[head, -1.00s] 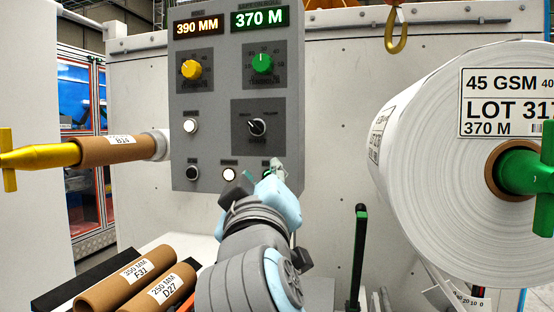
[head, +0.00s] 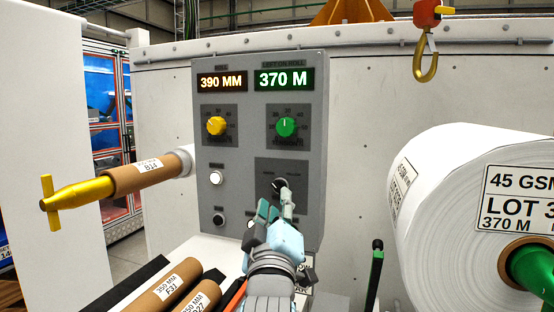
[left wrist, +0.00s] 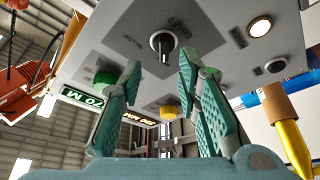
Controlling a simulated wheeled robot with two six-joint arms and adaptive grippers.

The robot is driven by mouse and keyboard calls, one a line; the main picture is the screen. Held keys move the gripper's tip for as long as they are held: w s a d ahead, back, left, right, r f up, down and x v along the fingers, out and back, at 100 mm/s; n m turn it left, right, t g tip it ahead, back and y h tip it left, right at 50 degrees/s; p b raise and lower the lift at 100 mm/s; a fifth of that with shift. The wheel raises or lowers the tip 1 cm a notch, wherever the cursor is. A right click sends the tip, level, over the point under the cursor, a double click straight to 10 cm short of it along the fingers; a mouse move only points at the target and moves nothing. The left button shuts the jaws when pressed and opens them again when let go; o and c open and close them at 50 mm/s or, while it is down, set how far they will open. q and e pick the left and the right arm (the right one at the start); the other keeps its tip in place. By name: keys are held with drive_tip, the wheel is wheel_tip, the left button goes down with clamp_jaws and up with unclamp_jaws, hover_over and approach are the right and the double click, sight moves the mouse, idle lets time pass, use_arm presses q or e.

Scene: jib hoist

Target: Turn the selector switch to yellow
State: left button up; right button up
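The selector switch (head: 279,186) is a black knob on a dark square plate, low on the right of the grey control panel (head: 262,122). In the left wrist view the switch (left wrist: 163,43) appears upside down, with small labels around it. Which label its pointer faces is not clear. My left gripper (head: 276,204) is just in front of and below the switch in the head view, partly covering its plate. In the left wrist view the left gripper (left wrist: 160,64) is open and empty, its green-padded fingers apart with the knob beyond their tips. My right gripper is in no view.
A yellow knob (head: 216,126) and a green knob (head: 286,127) sit above the switch. White (head: 216,178) and black (head: 218,219) buttons are at left. A yellow-tipped spindle (head: 100,187) juts out left; a large white roll (head: 440,190) stands right; a hook (head: 426,62) hangs above.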

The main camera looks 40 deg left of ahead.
sight(277, 188)
use_arm(q)
drive_tip(key=x, duration=0.4)
drive_tip(key=shift+w+a+f, duration=0.25)
drive_tip(key=shift+a, duration=0.05)
drive_tip(key=shift+w+a, duration=0.15)
drive_tip(key=shift+w, duration=0.15)
drive_tip(key=shift+s, duration=0.2)
drive_tip(key=shift+c, duration=0.7)
drive_tip(key=shift+r, duration=0.1)
clamp_jaws()
